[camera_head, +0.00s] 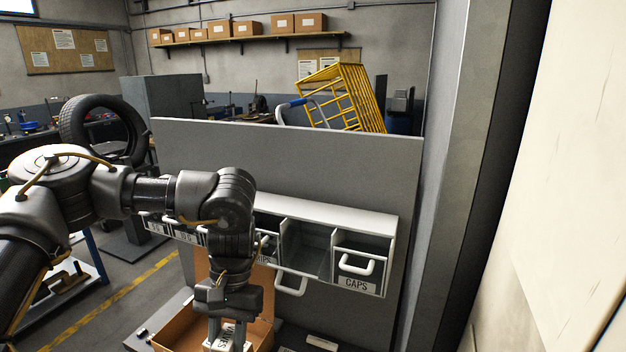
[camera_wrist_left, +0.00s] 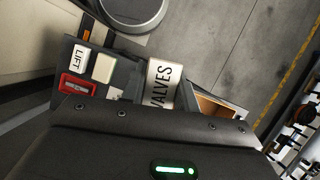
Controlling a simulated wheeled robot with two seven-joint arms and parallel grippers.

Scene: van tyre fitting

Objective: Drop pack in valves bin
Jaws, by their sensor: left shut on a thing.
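My left gripper (camera_head: 228,328) points down at the bottom of the head view, shut on a white pack (camera_head: 224,342) lettered VALVES. The pack also shows in the left wrist view (camera_wrist_left: 163,86), lettering legible. It is over or beside an open cardboard box (camera_head: 178,338); the height between them is hard to tell. The grey bin rack (camera_head: 345,216) on the panel is right of and beyond the gripper. One compartment (camera_head: 306,250) stands open, with a white handle (camera_head: 291,287) low at its front and no readable label. My right gripper is not in view.
The CAPS bin (camera_head: 357,283) is at the rack's right end. A bin with a label ending in IPS (camera_head: 264,259) is left of the open compartment; my arm hides part of the rack. A LIFT control box (camera_wrist_left: 80,56) shows beside the pack.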

